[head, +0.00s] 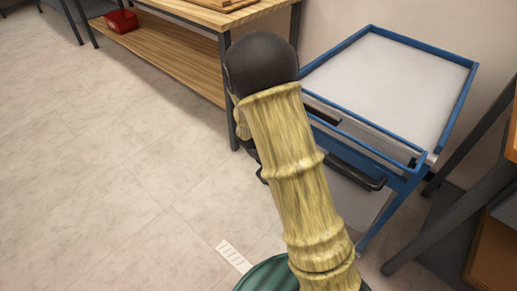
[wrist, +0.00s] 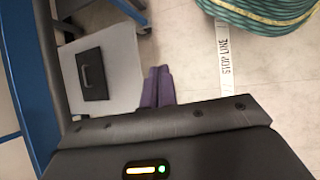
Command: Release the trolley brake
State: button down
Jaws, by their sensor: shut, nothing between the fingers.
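The trolley (head: 468,75) has a blue frame and a pale top, and stands against the wall at the right of the head view. A dark bar (head: 355,168) shows at its near end, below the blue rail. In the wrist view a pale trolley panel (wrist: 118,60) with a black plate (wrist: 94,75) lies at the left. My gripper (wrist: 158,88) shows two purple fingers side by side, shut and empty, next to the panel's edge. Whether they touch it, I cannot tell. My arm hides most of the gripper in the head view. I cannot clearly identify the brake.
A wooden workbench (head: 180,55) with a lower shelf and a red bin (head: 121,21) stands to the left of the trolley. Another dark-legged table (head: 450,215) is close on the right. A white strip marked STOP LINE (wrist: 225,68) lies on the floor. Open floor is at the left.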

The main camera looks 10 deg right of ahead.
jog(key=w+d+f+n+t+h+b, duration=0.2)
jog(key=w+f+n+h, duration=0.75)
jog(key=h, duration=0.25)
jog(key=w+a+f+n+t+h+b, duration=0.1)
jog(key=w+a+f+n+t, duration=0.2)
jog(key=a+n+t, duration=0.3)
jog(key=w+a+f+n+t+h+b, duration=0.1)
jog(key=w+a+f+n+t, duration=0.2)
jog(key=t, duration=0.9)
jog(key=w+a+n, duration=0.1)
jog(key=a+n, duration=0.2)
jog(key=shift+w, duration=0.35)
jog(key=shift+d+r, duration=0.1)
jog(key=w+d+r+b, duration=0.4)
jog(key=r, duration=0.5)
jog(key=shift+w+r, duration=0.3)
jog(key=shift+r, duration=0.05)
